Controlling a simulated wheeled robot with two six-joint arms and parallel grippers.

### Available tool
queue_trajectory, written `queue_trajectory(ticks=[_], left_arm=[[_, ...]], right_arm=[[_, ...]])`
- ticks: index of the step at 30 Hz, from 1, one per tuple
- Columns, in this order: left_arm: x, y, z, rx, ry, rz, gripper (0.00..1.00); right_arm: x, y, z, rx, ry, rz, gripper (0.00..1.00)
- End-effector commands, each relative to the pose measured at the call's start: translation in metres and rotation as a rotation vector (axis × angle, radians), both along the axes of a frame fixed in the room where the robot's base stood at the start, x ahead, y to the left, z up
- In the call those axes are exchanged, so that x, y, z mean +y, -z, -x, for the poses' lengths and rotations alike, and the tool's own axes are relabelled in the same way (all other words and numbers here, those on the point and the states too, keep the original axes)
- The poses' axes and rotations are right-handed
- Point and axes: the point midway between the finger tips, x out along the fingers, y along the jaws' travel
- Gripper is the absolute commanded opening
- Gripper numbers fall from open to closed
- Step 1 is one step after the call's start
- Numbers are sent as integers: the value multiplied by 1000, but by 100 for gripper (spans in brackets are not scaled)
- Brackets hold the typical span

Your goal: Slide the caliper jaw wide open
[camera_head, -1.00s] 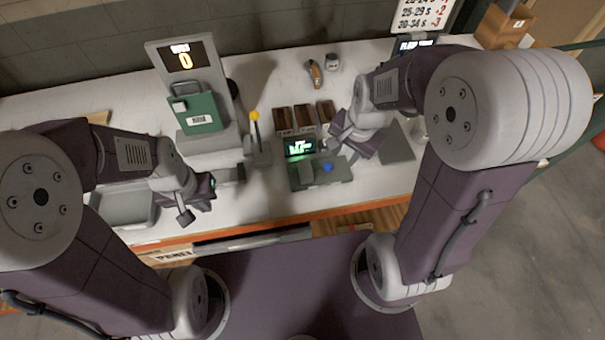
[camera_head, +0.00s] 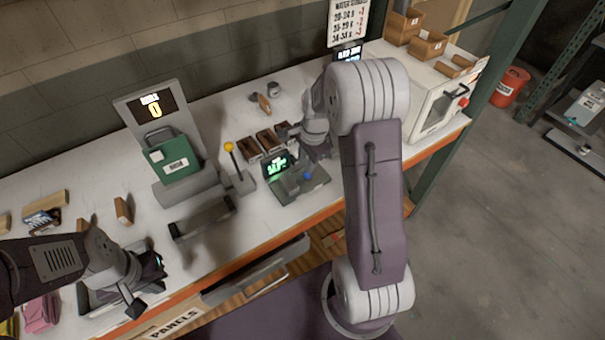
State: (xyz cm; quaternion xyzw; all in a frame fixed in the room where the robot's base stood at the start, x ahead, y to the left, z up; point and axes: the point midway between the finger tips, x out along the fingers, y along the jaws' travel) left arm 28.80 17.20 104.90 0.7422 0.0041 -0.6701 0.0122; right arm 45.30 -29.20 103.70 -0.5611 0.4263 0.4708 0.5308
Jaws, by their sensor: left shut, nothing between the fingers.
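A dark bench device with a green lit screen (camera_head: 278,167) and a blue knob (camera_head: 307,176) sits near the front of the white worktop; it looks like the caliper, but its jaw is too small to make out. My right gripper (camera_head: 290,132) is just behind and to the right of the screen, partly hidden by its own arm; its fingers cannot be read and no contact shows. My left gripper (camera_head: 148,285) is shut and empty over a grey tray (camera_head: 95,303) at the front left, well away from the device.
A grey stand with a green box (camera_head: 172,155) and a yellow-knobbed lever (camera_head: 230,148) stand left of the device. A dark bar-shaped fixture (camera_head: 203,217) lies in front. Brown bins (camera_head: 265,142) stand behind.

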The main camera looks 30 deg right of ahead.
Motion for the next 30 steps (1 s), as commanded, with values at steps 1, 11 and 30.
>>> queue_trajectory(ticks=[1, 11, 30], left_arm=[[0, -2, 0, 0, 0, 0, 0], [0, -7, 0, 0, 0, 0, 0], [0, -6, 0, 0, 0, 0, 0]], right_arm=[[1, 11, 0, 6, -1, -2, 32], [2, 67, -13, 2, -2, 0, 32], [2, 73, -14, 0, -2, 1, 0]])
